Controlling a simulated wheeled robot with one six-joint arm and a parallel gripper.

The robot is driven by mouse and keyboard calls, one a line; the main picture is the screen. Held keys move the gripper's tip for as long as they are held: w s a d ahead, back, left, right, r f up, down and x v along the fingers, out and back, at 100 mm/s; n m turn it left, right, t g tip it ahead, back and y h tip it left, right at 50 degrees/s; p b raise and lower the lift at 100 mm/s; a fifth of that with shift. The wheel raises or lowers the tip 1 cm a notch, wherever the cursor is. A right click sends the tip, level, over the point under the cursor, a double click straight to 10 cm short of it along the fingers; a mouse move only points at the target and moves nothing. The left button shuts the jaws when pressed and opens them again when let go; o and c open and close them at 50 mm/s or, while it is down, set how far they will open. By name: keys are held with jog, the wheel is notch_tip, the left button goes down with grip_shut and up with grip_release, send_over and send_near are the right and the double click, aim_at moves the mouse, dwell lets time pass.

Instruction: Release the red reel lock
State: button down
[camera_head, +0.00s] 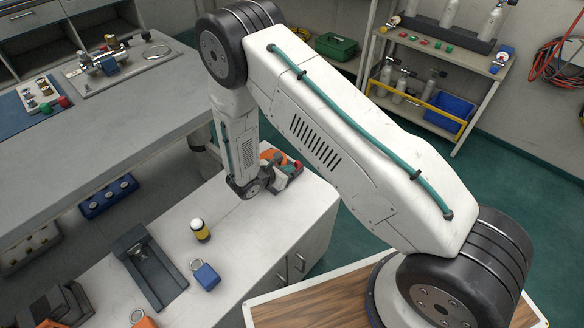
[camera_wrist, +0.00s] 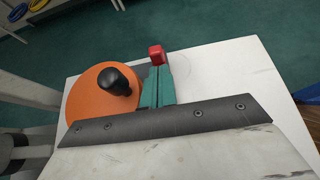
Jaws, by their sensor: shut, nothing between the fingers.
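The reel shows in the wrist view as an orange disc (camera_wrist: 88,97) with a black knob (camera_wrist: 118,79) on it, at the end of a white worktop. The red reel lock (camera_wrist: 156,54) is a small red block to the right of the disc. My gripper (camera_wrist: 157,70) is shut and empty, its teal fingers side by side and pointing at the red lock. The tips look very close to the lock, but I cannot tell whether they touch. The fingers hide the lock's lower part. In the head view, my wrist partly covers the orange reel (camera_head: 268,154).
The white worktop (camera_head: 240,228) also holds a yellow-and-black cylinder (camera_head: 200,230), a blue tag with a ring (camera_head: 206,276) and a dark tray (camera_head: 150,268). A grey bench (camera_head: 140,110) stands behind. The worktop right of the lock (camera_wrist: 215,75) is clear.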

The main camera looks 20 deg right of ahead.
jog(key=f+v, duration=0.1)
jog(key=v, duration=1.1)
jog(key=shift+a, duration=0.45)
jog(key=shift+s+f, duration=0.1)
jog(key=shift+s, duration=0.05)
jog(key=s+d+r+m+g+y, duration=0.1)
jog(key=s+d+r+m+y, duration=0.2)
jog(key=r, duration=1)
jog(key=s+d+r+m+g+y, duration=0.2)
jog(key=s+d+r+m+y, duration=0.2)
jog(key=s+d+r+m, duration=0.3)
jog(key=s+d+r+m+g+y, duration=0.1)
jog(key=s+d+r+m+y, duration=0.2)
jog(key=s+r+m, duration=1)
jog(key=shift+s+d+r, duration=1.4)
jog(key=shift+s+r, duration=1.45)
jog(key=shift+r, duration=0.85)
